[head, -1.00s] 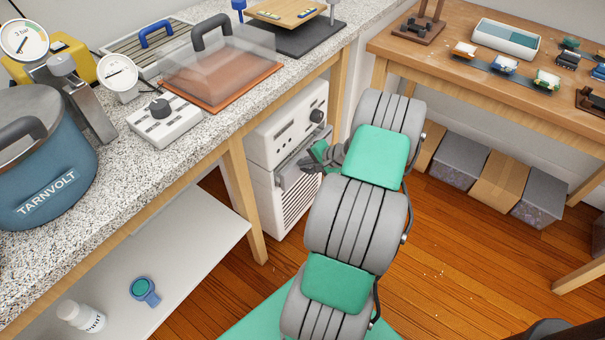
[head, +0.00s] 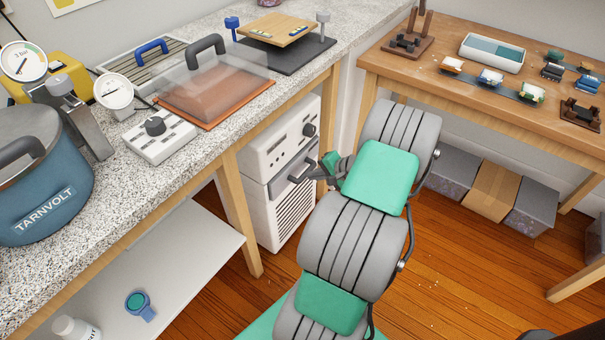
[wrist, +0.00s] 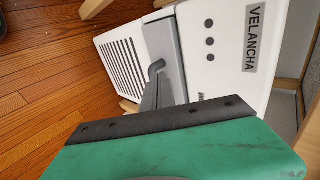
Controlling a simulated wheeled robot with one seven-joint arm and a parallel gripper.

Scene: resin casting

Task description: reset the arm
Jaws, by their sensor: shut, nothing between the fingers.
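My arm, grey with green pads, reaches up the middle of the head view. My gripper (head: 320,173) is small and dark there, partly hidden by the arm, in front of the white machine (head: 281,150). It is shut and holds nothing. In the wrist view, my green and black gripper housing fills the bottom, and the white machine marked VELANCHA (wrist: 222,50) lies beyond it. I cannot tell if the gripper touches the machine.
The speckled bench (head: 215,140) at left carries a blue pot (head: 45,180), a control box (head: 160,138) and a clear-lidded tray (head: 215,85). A wooden table (head: 420,68) stands at right, with grey and brown boxes (head: 492,188) beneath. Open wooden floor (head: 440,265) lies right of my arm.

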